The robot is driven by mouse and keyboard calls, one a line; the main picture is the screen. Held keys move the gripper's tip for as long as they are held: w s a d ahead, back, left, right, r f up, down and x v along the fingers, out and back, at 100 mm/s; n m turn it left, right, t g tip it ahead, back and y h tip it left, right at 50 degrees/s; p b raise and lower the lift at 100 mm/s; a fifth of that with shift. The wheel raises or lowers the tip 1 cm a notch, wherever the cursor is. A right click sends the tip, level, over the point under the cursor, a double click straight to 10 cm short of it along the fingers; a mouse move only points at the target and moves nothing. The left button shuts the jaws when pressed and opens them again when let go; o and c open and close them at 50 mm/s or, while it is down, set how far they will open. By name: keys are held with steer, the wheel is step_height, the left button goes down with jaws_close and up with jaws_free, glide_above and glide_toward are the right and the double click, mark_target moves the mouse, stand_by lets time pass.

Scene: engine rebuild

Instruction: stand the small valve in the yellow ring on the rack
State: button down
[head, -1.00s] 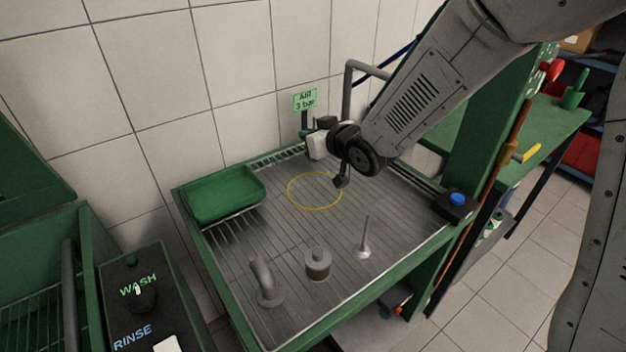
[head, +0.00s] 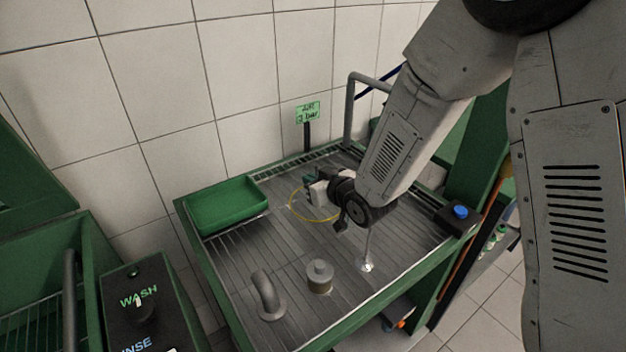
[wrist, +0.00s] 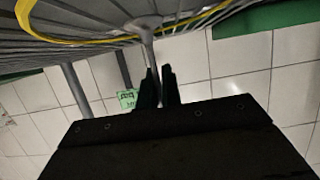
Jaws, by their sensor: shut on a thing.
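My gripper (head: 309,181) reaches level over the yellow ring (head: 298,217) on the wire rack (head: 240,262). In the wrist view, which is upside down, my gripper (wrist: 159,88) is shut on the stem of a grey valve (wrist: 146,35). The valve is about upright, its head down towards the rack. The head overlaps the ring's line in that view; I cannot tell whether it touches the rack. Another valve (head: 366,266) stands head-down on the rack, nearer the front.
A green tray (head: 228,206) is at the rack's back left. A bent pipe piece (head: 267,298) and a round metal part (head: 319,277) stand at the front. A sign on a post (head: 307,112) and a tall bent pipe (head: 349,112) rise at the back.

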steer(key=c, duration=1.6)
jaws_free()
steer(key=shift+f, duration=0.1)
steer(key=shift+r, duration=0.2)
steer(key=v, duration=0.7)
steer(key=shift+s+d, duration=0.15)
steer(key=shift+s, duration=0.05)
steer(key=s+d+r+m+g+h, duration=0.2)
steer(key=s+d+r+h, duration=0.25)
steer(key=d, duration=0.35)
steer(key=s+d+r+m+g+h, duration=0.25)
steer(key=s+d+r, duration=0.2)
steer(key=d, duration=0.45)
steer(key=s+d+r+g, duration=0.1)
steer(key=s+r+g, duration=0.1)
steer(key=s, duration=0.5)
steer(key=s+d+r+m+g, duration=0.1)
steer(key=s+d+r+g, duration=0.1)
steer(key=s, duration=0.5)
steer(key=s+d+r+m+g, duration=0.1)
steer(key=s+r+g, duration=0.1)
steer(key=s, duration=0.5)
steer(key=shift+d+r+h, duration=0.1)
steer(key=shift+d+h, duration=0.25)
steer(key=shift+h, duration=0.05)
